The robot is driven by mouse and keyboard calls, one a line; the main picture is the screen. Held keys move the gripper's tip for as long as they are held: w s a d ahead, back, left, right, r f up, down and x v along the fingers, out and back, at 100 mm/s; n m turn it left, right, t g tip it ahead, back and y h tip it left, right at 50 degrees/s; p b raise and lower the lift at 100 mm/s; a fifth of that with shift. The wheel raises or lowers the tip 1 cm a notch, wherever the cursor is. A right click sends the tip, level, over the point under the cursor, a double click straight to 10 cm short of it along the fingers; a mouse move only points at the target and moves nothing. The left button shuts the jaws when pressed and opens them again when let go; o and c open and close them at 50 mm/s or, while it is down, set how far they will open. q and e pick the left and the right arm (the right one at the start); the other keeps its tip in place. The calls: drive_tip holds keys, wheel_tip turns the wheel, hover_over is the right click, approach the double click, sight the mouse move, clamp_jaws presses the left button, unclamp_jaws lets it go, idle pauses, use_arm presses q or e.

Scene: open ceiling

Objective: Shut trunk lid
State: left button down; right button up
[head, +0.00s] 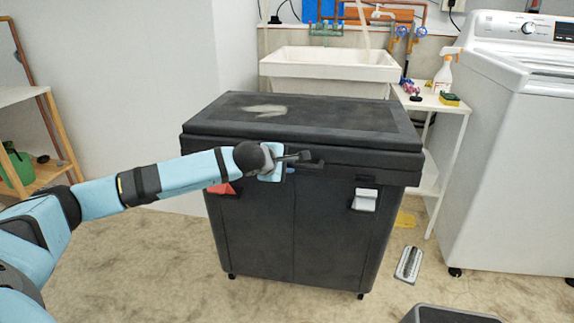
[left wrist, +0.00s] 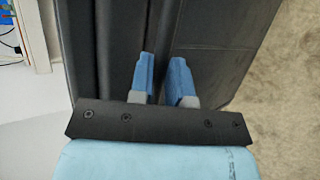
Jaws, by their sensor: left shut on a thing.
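The dark grey trunk (head: 295,225) stands upright in the middle of the head view. Its lid (head: 345,115) lies level over the body, and I see no clear gap at the front. A red latch (head: 222,188) is at the front left and a white latch (head: 365,200) at the front right. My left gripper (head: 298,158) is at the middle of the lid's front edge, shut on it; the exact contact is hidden. In the left wrist view its blue fingers (left wrist: 167,75) lie close together against the dark trunk. My right gripper is out of view.
A white sink (head: 330,65) is behind the trunk. A small white table (head: 440,102) with a spray bottle (head: 443,75) and a washing machine (head: 515,150) stand at the right. A brush (head: 409,265) lies on the carpet. A wooden shelf (head: 45,175) is at the left.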

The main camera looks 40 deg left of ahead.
use_arm(q)
drive_tip(key=shift+s+d+f, duration=0.1)
drive_tip(key=shift+s+f, duration=0.1)
drive_tip(key=shift+f, duration=1.05)
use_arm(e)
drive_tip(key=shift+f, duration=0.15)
use_arm(q)
drive_tip(key=c, duration=1.3)
unclamp_jaws()
drive_tip(key=shift+f+g, duration=0.1)
drive_tip(key=shift+g, duration=0.2)
drive_tip(key=shift+o, duration=1)
drive_tip(key=shift+w+f, duration=0.15)
drive_tip(key=shift+f, duration=0.1)
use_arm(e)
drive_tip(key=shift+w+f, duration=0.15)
use_arm(q)
drive_tip(key=shift+r, duration=0.1)
drive_tip(key=p+v, duration=0.3)
drive_tip(key=v, duration=1.1)
drive_tip(key=shift+r+p, duration=0.2)
drive_tip(key=shift+p, duration=0.2)
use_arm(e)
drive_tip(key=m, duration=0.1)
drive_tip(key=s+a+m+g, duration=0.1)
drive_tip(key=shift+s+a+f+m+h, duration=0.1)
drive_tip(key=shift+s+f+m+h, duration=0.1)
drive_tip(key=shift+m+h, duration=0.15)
